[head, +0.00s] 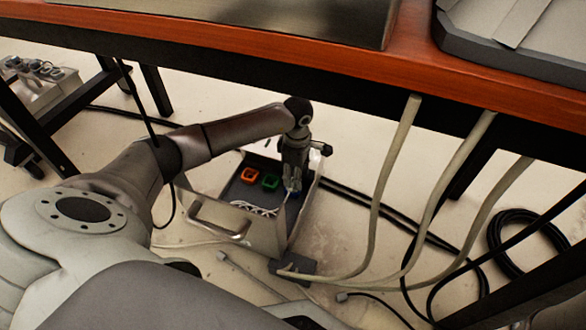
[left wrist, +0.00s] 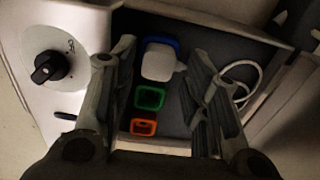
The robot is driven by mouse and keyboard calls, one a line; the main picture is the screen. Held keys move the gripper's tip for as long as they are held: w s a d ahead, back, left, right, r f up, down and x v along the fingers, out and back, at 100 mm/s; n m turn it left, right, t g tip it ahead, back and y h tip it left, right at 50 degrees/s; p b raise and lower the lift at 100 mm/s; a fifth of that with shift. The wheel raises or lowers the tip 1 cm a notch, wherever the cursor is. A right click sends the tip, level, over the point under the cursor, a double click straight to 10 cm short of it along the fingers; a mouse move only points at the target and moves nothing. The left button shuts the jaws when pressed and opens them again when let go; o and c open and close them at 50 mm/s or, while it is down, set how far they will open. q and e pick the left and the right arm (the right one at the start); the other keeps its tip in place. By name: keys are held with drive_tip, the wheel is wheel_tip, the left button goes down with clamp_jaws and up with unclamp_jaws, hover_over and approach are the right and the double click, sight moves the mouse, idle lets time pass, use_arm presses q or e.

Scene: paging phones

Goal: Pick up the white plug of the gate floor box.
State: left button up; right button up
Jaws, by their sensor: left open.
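The floor box (head: 262,226) stands open on the floor under the table, with an orange socket (head: 250,175) and a green socket (head: 270,182) in its dark tray. In the left wrist view, the white plug (left wrist: 159,64) sits at a blue socket (left wrist: 163,42), in line with the green socket (left wrist: 149,98) and orange socket (left wrist: 143,127). My left gripper (head: 292,187) points down over the box; its open fingers (left wrist: 163,50) lie either side of the white plug, apart from it. In the head view my gripper hides the plug. My right gripper is not in view.
A white cable (left wrist: 240,78) loops beside the right finger. A black knob (left wrist: 47,69) on a white disc is at left. The wooden table edge (head: 270,42) is above my arm. Grey cables (head: 391,160) hang at right; a coiled black cable (head: 500,262) lies beyond.

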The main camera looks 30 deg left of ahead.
use_arm(q)
wheel_tip(320, 180, down, 5)
drive_tip(key=b, duration=0.3)
drive_tip(key=shift+r+b, duration=0.2)
drive_tip(key=shift+b, duration=0.1)
drive_tip(key=shift+r, duration=0.1)
drive_tip(key=c, duration=0.8)
drive_tip(key=shift+r, duration=0.1)
